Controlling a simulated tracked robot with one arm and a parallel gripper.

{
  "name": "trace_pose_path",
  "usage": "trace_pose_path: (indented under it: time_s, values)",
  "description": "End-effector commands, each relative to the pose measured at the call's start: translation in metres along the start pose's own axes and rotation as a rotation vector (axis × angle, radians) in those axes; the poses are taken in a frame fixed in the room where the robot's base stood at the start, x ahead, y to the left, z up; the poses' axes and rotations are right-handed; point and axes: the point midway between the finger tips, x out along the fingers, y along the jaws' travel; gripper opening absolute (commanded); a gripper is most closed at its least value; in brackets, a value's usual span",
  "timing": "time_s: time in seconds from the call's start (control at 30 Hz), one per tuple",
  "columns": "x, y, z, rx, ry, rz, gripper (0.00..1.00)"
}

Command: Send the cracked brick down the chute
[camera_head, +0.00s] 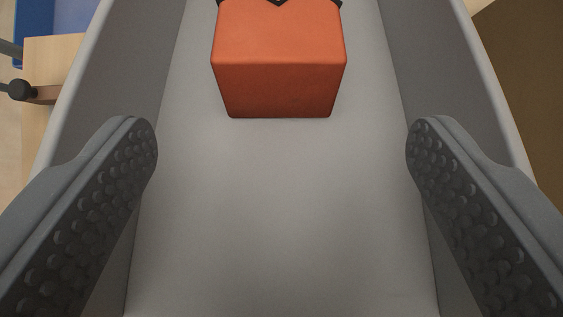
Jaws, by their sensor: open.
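An orange brick (279,70) lies on the grey floor of the chute (280,210), at the top middle of the view. A dark jagged mark shows at its far top edge, and its far end is cut off by the frame. My gripper (281,140) is open, with one studded finger at the left and one at the right. The fingers are wide apart and do not touch the brick, which sits ahead of and between them. Nothing is between the fingertips but bare chute floor.
The chute's side walls rise at left (120,80) and right (450,80), close outside my fingers. At the upper left are a light wooden block or table part (55,55), a dark knob (20,90) and something blue. A brown surface (530,80) lies beyond the right wall.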

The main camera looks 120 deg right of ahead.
Motion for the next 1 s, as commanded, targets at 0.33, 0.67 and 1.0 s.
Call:
trace_pose_path:
  time_s: [0.33, 0.67, 1.0]
  values:
    - [-0.064, 0.001, 0.001, -0.001, 0.001, 0.003, 0.76]
    - [-0.099, 0.002, 0.001, 0.001, 0.001, 0.004, 0.76]
    - [-0.109, 0.0, 0.0, -0.001, 0.001, 0.0, 0.76]
